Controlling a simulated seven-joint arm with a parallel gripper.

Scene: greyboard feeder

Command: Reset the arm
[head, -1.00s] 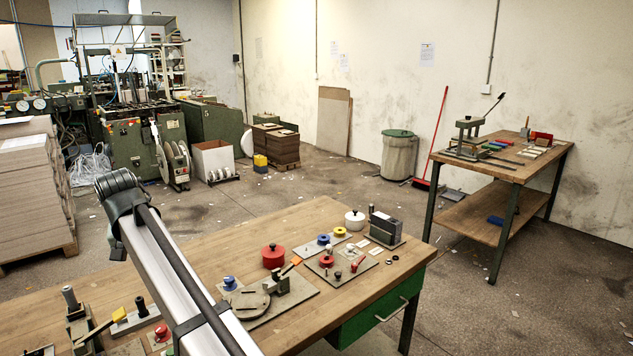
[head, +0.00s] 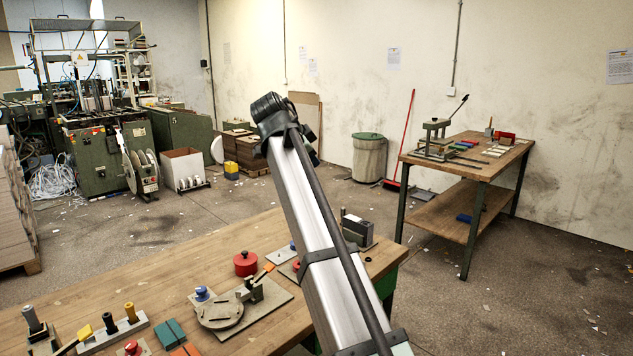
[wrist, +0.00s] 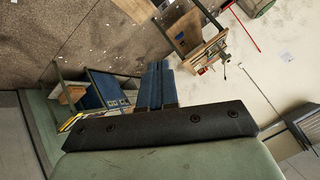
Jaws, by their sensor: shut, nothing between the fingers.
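My gripper (wrist: 160,68) shows in the wrist view as two dark blue fingers side by side, pressed together with nothing between them. It points out over the room, with the floor and wall beyond it and no object touching it. In the head view my arm rises across the middle, in front of the wooden workbench (head: 150,281), with its dark joint high over the bench's far edge. The gripper itself cannot be made out in the head view.
The bench holds a red lidded pot (head: 246,264), a round grey fixture (head: 219,312), a peg block (head: 112,332) and a dark box (head: 357,230), partly behind my arm. A second bench (head: 463,168) stands at right. Open floor lies between.

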